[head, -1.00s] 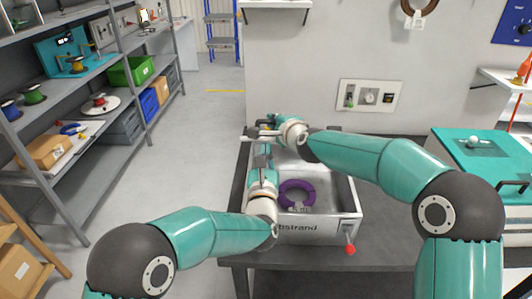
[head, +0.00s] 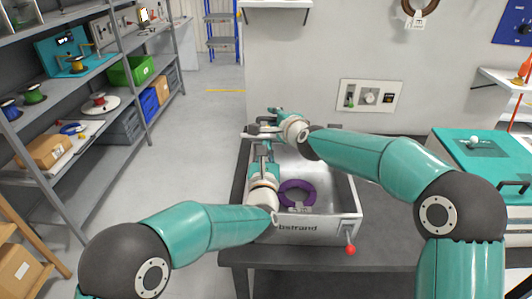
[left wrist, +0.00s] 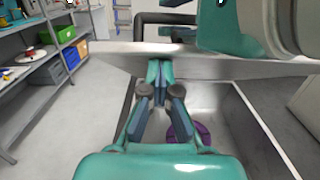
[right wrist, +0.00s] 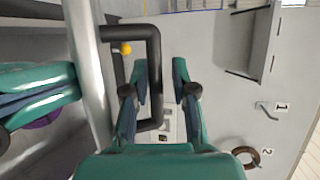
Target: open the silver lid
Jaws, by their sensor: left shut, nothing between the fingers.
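The silver box (head: 325,228) stands on a dark bench and is open at the top, with a purple ring (head: 296,187) inside. Its silver lid (left wrist: 108,62) stands raised, seen nearly edge-on in the left wrist view; it also shows in the right wrist view (right wrist: 88,75). The lid's black handle (right wrist: 154,85) sticks out on the far side. My left gripper (left wrist: 158,72) is shut and empty, its tips at the lid's near side; contact is unclear. My right gripper (right wrist: 161,68) is open, with the handle bar between its spread fingers. The arms partly hide the lid in the head view.
A red-knobbed lever (head: 350,249) sits at the box's front right. A teal case (head: 480,160) stands to the right. Shelves (head: 100,95) line the left side, with clear floor (head: 200,140) between. A wall (head: 300,65) rises behind the bench.

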